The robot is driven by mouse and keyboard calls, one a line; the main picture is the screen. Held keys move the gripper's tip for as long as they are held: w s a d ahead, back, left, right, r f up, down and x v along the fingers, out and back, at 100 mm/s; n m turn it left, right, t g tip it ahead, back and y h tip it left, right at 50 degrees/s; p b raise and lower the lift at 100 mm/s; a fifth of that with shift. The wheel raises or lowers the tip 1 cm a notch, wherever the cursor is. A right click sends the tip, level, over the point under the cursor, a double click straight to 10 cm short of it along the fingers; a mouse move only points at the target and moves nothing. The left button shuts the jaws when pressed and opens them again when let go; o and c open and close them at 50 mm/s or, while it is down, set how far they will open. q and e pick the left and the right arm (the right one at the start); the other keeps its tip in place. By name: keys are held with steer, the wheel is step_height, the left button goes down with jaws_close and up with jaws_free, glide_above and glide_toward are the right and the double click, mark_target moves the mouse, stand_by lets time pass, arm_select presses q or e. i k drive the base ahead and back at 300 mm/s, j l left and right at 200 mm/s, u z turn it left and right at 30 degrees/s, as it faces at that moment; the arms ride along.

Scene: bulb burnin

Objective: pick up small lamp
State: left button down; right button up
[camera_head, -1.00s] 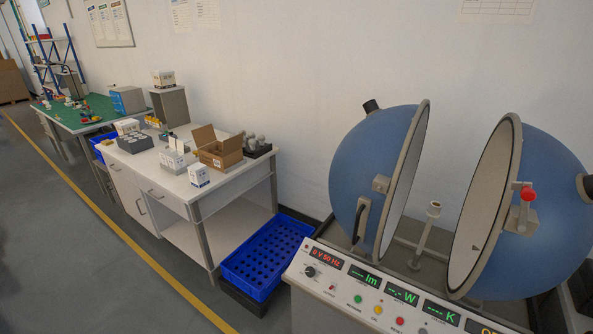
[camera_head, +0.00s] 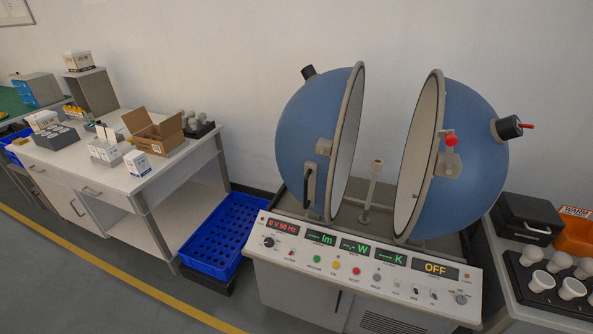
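Several white lamps stand in a black tray (camera_head: 527,268) at the right edge; one lamp (camera_head: 531,254) is at its back left and a wide white one (camera_head: 542,281) at its front. More small greyish lamps (camera_head: 194,119) stand in a dark tray (camera_head: 203,131) on the white table at left. I cannot tell which lamp is the small one the task names. The blue sphere (camera_head: 318,130) stands open in two halves, with an empty-looking post (camera_head: 374,172) between them. Neither of my grippers is in view.
The control panel (camera_head: 360,258) reads OFF. A black case (camera_head: 527,219) and an orange bin (camera_head: 574,232) marked WARM sit behind the right tray. An open carton (camera_head: 155,137) and small boxes stand on the white table (camera_head: 95,180).

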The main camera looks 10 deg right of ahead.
mark_target(541, 280)
steer(key=l+z, duration=0.1)
steer(key=z, duration=2.25)
